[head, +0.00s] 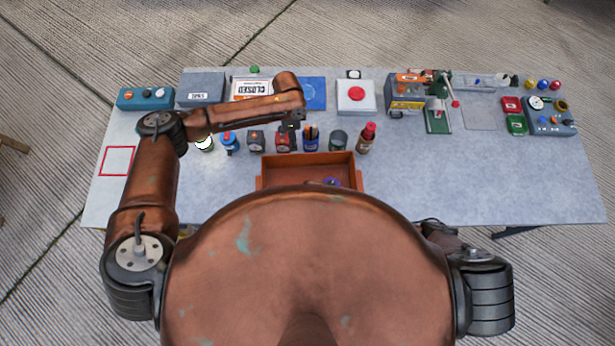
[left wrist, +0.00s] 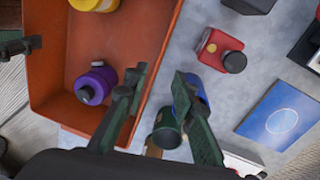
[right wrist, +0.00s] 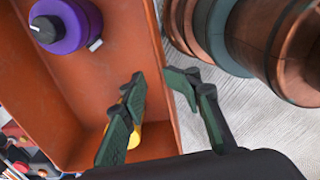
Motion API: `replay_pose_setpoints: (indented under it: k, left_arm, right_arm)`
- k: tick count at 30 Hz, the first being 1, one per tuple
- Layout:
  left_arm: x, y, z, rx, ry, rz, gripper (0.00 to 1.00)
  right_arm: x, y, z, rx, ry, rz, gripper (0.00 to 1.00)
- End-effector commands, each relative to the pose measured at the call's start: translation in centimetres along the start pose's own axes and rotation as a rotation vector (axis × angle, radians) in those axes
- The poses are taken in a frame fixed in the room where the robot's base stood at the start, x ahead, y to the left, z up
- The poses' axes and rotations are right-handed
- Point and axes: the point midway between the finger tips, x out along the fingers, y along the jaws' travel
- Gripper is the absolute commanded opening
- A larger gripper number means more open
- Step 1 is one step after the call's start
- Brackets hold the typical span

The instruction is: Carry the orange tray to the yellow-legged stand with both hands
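The orange tray (head: 308,160) stands at the table's near edge, its near part hidden by my body. It holds a purple bottle (left wrist: 95,85) and a yellow item (left wrist: 95,4). My left gripper (head: 291,127) is above the tray's far side; in the left wrist view its fingers (left wrist: 158,78) are parted, one on each side of a tray wall. My right gripper is hidden in the head view; in the right wrist view its parted fingers (right wrist: 154,78) are on either side of another tray wall. Contact cannot be told. The yellow-legged stand is not clearly visible.
Several small cans and bottles, including a red bottle (head: 367,137), stand in a row just behind the tray. Boxes and devices line the table's back. The table (head: 430,190) is clear right of the tray. A red-outlined square (head: 117,161) is at left.

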Motion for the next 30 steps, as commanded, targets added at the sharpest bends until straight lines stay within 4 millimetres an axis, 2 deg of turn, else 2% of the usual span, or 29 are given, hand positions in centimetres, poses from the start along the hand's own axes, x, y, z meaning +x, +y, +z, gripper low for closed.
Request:
replay_pose_setpoints:
  k: [1,3,7,20,30]
  left_arm:
    - [0.9,0.5,-1.9,0.033,-0.006,-0.041,0.25]
    - [1.3,1.1,-3.7,0.058,-0.009,-0.088,0.25]
    - [1.7,1.7,-5.6,0.085,-0.006,-0.134,0.25]
    - [2.1,1.8,-5.8,0.087,-0.005,-0.141,0.25]
    - [6.8,1.2,-5.8,0.086,-0.007,-0.14,0.25]
  right_arm:
    - [0.8,-0.1,0.2,0.019,-0.007,-0.005,0.25]
    - [1.1,-0.3,0.5,0.037,-0.017,-0.011,0.25]
    - [1.2,-0.5,0.8,0.056,-0.028,-0.016,0.25]
    - [1.5,-0.5,0.8,0.059,-0.029,-0.017,0.25]
    - [6.2,-0.6,1.0,0.059,-0.031,-0.017,0.25]
